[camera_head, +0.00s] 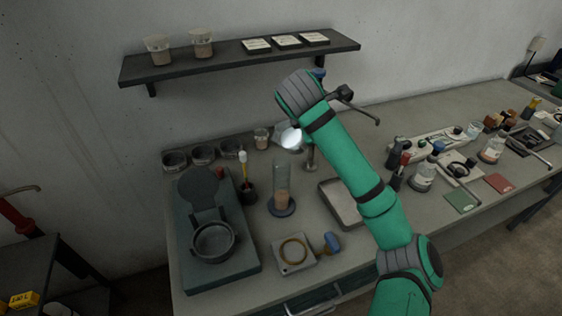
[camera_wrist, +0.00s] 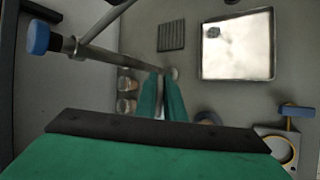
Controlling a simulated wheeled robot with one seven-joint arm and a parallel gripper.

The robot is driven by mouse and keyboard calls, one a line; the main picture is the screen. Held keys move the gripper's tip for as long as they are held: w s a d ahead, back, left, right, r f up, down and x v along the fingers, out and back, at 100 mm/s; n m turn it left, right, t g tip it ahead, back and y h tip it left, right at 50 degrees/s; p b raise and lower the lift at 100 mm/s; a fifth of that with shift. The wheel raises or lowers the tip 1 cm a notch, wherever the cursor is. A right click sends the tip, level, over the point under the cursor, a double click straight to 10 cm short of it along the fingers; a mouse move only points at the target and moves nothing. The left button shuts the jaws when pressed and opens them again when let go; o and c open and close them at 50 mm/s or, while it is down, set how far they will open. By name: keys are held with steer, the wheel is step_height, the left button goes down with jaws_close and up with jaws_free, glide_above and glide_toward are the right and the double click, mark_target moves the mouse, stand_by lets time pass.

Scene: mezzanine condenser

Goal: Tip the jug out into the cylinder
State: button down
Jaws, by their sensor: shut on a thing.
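The clear cylinder (camera_head: 281,178) stands upright on a round blue base on the bench, with brownish contents in its lower part. My gripper (camera_wrist: 161,78) shows in the wrist view as two green fingers close together, with a narrow grey strip between them. In the head view a bright, shiny, pale thing, apparently the jug (camera_head: 291,138), is at the end of my arm, above and slightly right of the cylinder's mouth. My arm hides much around it. The jug's tilt and contents cannot be made out.
A tap with a blue knob (camera_wrist: 38,37) is close beside my gripper. A pale basin (camera_head: 343,203) lies right of the cylinder. A dark-green apparatus (camera_head: 214,270) stands left. A wall shelf (camera_head: 240,61) holds beakers. Bottles (camera_head: 424,175) crowd the right bench.

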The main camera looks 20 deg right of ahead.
steer(key=shift+s+r+t+h, duration=0.3)
steer(key=shift+t+h, duration=0.1)
steer(key=shift+w+a+r+t, duration=0.15)
steer(key=shift+r+t, duration=0.05)
steer(key=shift+t, duration=0.1)
